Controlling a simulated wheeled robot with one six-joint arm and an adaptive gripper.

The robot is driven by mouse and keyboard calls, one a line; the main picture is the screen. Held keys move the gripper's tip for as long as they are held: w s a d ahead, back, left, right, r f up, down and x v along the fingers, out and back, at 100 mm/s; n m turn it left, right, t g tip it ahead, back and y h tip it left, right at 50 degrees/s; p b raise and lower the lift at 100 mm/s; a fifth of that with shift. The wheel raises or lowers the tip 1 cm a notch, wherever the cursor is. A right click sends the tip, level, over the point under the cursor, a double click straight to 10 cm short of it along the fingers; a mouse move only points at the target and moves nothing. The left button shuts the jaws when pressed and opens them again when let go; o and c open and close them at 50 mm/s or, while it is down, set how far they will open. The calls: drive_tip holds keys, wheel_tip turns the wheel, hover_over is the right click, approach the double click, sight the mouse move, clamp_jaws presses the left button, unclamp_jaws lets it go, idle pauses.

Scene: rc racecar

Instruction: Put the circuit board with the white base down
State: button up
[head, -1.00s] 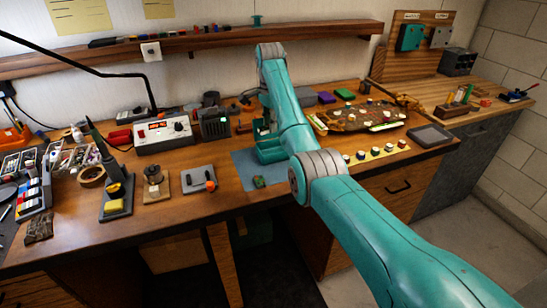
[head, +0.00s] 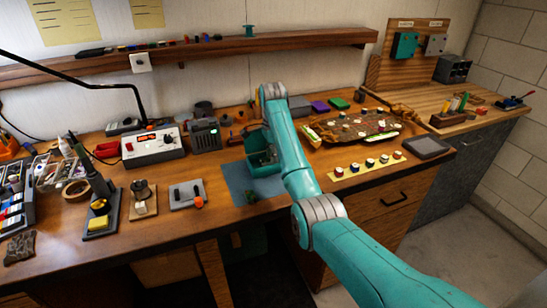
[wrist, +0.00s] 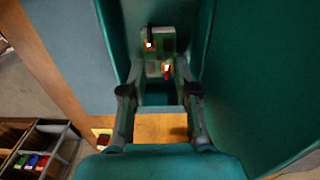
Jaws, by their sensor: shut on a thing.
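My gripper (wrist: 160,98) is shut on the circuit board with the white base (wrist: 161,52), which shows between its fingers in the wrist view. The board has a pale base, green parts and small red-orange bits. In the head view my gripper (head: 262,160) is over the back part of the blue mat (head: 236,180), and the held board is hidden by my arm there. I cannot tell whether the board touches the mat. A small green piece (head: 250,197) lies near the mat's front edge.
A grey clamp block (head: 187,195) and a small stand (head: 142,200) are left of the mat. A power supply (head: 153,145) stands behind. A yellow strip of pots (head: 368,166) and a cluttered brown board (head: 360,129) are to the right. The bench's front edge is close to the mat.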

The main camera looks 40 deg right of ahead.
drive_tip(key=shift+f, duration=0.75)
drive_tip(key=o, duration=0.6)
drive_tip(key=shift+f, duration=0.15)
